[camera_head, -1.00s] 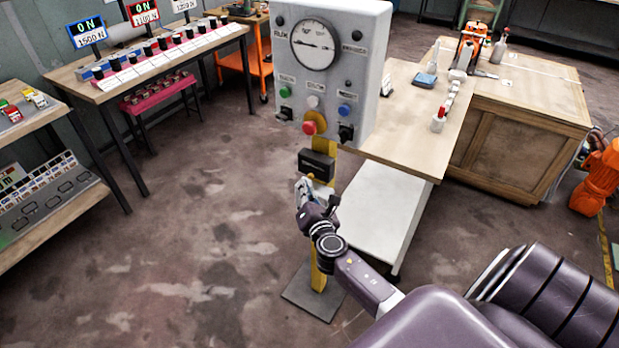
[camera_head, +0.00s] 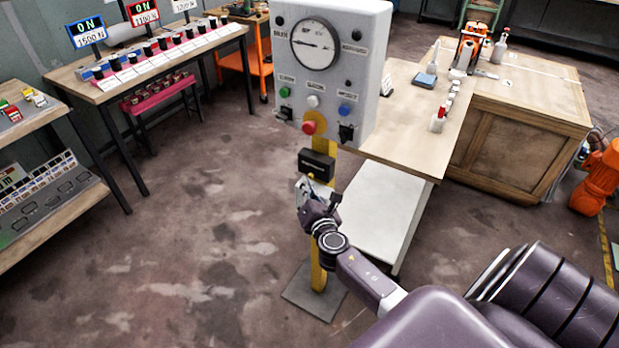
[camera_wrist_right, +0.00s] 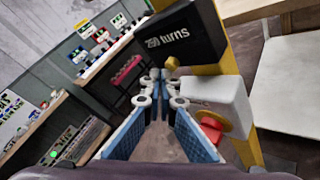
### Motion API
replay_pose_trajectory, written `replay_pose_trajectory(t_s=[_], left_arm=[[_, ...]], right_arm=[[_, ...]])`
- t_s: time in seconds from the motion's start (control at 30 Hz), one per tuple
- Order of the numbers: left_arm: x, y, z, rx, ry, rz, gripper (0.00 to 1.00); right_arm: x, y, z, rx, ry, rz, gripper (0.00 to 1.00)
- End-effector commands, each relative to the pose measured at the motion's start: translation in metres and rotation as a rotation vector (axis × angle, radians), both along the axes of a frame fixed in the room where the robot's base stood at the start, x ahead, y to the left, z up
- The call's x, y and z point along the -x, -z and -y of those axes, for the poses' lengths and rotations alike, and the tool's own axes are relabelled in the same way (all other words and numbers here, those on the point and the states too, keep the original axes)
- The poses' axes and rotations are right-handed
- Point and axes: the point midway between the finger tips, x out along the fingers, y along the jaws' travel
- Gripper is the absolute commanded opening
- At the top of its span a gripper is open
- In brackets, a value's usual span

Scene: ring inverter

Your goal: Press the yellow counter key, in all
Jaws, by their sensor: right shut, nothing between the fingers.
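The dark counter box (camera_head: 317,164) is mounted on the yellow post below the grey control panel. In the right wrist view the box (camera_wrist_right: 180,38) shows a number and the word "turns". A small yellow key (camera_wrist_right: 172,68) shows under the box's lower edge, just beyond my right fingertips; I cannot tell whether they touch it. My right gripper (camera_head: 314,188) is just below the box, in front of the post. It is shut and empty, and its fingers also show in the wrist view (camera_wrist_right: 157,84). My left gripper is not in view.
The grey panel (camera_head: 333,70) with a gauge and coloured buttons stands above. A white block with a red part (camera_wrist_right: 211,132) is close to the right of my fingers. A workbench (camera_head: 405,140) stands right of the post. The floor at left is clear.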

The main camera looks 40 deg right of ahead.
Motion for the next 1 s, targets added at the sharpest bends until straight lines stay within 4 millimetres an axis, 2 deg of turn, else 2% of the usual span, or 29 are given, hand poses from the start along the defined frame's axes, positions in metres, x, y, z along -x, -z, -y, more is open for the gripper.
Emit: replay_pose_trajectory(t_s=[1.0], left_arm=[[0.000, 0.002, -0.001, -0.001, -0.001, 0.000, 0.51]], right_arm=[[-0.004, 0.000, 0.010, 0.000, 0.001, 0.001, 0.00]])
